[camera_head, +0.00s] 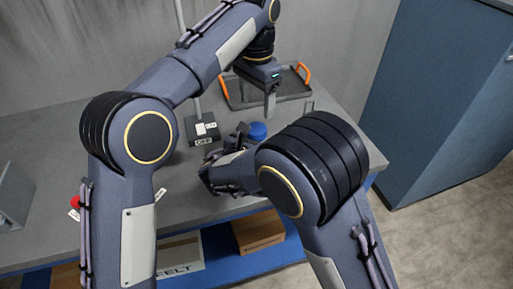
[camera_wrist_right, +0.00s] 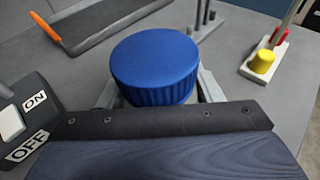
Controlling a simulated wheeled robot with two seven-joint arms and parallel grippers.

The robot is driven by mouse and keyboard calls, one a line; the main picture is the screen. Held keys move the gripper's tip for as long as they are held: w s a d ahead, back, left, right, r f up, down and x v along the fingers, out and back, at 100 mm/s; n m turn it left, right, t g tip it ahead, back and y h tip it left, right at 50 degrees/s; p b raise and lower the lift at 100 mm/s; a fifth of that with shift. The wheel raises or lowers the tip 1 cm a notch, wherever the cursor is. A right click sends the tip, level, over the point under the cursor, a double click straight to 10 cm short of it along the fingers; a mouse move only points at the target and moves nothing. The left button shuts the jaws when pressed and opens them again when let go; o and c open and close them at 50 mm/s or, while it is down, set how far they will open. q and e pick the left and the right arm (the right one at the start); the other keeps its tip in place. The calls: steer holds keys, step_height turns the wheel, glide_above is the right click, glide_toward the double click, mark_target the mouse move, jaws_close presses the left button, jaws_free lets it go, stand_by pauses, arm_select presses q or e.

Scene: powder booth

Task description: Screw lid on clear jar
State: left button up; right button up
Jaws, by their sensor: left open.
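A blue ribbed lid (camera_head: 257,131) shows at the middle of the head view, beyond my right gripper. In the right wrist view the lid (camera_wrist_right: 155,62) is upright and large, with the right gripper's fingers (camera_wrist_right: 160,98) on either side below its top. Whether they touch anything is hidden. The clear jar cannot be made out; the space under the lid is hidden. My right gripper (camera_head: 238,140) is low over the bench, partly covered by my arm. My left gripper (camera_head: 270,104) points down, open, just beyond and above the lid, with nothing visible in it.
A dark tray with orange handles (camera_head: 290,86) lies behind the left gripper. An ON/OFF switch box (camera_head: 202,130) stands left of the lid. A white block with yellow and red pieces (camera_wrist_right: 262,62) is at the right in the wrist view. A blue cabinet (camera_head: 440,100) stands right of the bench.

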mark_target(256, 128)
steer(key=c, duration=1.2)
arm_select(q)
steer(key=n, duration=0.3)
steer(key=shift+n, duration=0.4)
arm_select(e)
jaws_close()
arm_select(q)
steer(key=n, duration=0.5)
steer(key=shift+f, duration=0.1)
steer(key=shift+f, duration=3.9)
